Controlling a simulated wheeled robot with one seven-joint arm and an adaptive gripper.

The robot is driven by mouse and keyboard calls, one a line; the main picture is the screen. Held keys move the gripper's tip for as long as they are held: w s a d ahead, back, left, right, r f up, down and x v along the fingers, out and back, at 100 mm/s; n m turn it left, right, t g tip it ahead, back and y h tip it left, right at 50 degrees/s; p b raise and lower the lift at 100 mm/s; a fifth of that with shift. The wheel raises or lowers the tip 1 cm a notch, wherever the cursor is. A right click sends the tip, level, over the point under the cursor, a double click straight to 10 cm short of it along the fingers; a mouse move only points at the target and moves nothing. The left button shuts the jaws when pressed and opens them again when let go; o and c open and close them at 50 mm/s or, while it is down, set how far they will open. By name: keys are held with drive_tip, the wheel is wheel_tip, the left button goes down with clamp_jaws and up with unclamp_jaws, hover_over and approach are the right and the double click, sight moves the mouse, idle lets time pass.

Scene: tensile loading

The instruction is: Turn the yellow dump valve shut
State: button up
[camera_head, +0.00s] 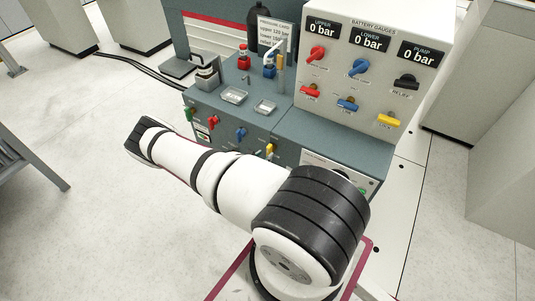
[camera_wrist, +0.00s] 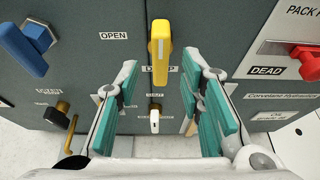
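The yellow dump valve handle (camera_wrist: 160,52) stands upright on the grey-green front panel in the wrist view, with its long side vertical. An OPEN label is at its upper left, and a partly covered label sits behind its lower end. My gripper (camera_wrist: 162,82) is open, its teal-padded fingers left and right of the handle's lower end, with gaps on both sides; nothing is held. In the head view a yellow handle (camera_head: 270,149) shows just above my arm on the cabinet front. My gripper is hidden in the head view.
A blue handle (camera_wrist: 26,46) is left of the gripper, and a red knob (camera_wrist: 306,62) sits right near a DEAD label. A small white-tipped fitting (camera_wrist: 154,120) is below the handle. The gauge panel (camera_head: 330,72) stands above the cabinet; its gauges read 0 bar.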

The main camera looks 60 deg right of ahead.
drive_tip(key=v, duration=0.6)
drive_tip(key=shift+a, duration=0.35)
drive_tip(key=shift+r, duration=0.15)
